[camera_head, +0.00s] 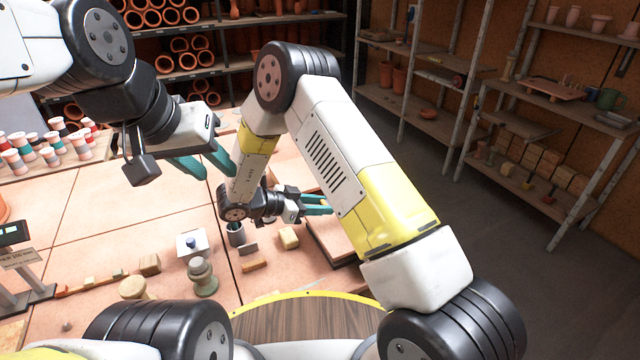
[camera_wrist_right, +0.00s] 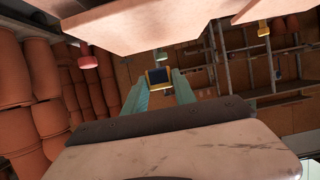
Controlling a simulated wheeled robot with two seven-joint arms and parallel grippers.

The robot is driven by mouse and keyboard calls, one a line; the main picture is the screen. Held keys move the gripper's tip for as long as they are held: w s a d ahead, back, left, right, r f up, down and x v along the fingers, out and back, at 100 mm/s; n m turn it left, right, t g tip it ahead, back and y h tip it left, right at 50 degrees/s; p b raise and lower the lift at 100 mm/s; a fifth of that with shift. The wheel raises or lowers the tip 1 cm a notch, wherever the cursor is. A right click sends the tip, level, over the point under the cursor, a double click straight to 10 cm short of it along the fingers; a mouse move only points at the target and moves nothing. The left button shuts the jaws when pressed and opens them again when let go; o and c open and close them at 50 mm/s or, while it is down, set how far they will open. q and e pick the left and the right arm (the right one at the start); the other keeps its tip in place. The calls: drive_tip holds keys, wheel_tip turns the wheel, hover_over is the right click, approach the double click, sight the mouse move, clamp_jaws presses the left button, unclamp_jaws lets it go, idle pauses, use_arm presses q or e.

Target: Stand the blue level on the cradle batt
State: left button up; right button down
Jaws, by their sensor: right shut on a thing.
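My right gripper (camera_head: 322,205) reaches over the right part of the table with its teal fingers level. In the right wrist view its fingers (camera_wrist_right: 158,88) are shut on a small dark blue thing with a yellow edge (camera_wrist_right: 158,77), seemingly the blue level. In the head view the fingers mostly hide it. A raised flat brown board (camera_head: 335,240) lies below and beside the right fingers; I cannot tell whether it is the cradle batt. The held thing appears clear of it. My left gripper (camera_head: 207,163) is open and empty above the table's back left.
Coloured jars (camera_head: 45,150) stand at the left. Shelves (camera_head: 545,110) line the back and right.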

sight(320, 230)
drive_tip(key=shift+f, duration=2.9)
drive_tip(key=shift+f, duration=0.65)
drive_tip(key=shift+c, duration=2.2)
unclamp_jaws()
drive_tip(key=shift+a, duration=0.15)
drive_tip(key=shift+v, duration=2.9)
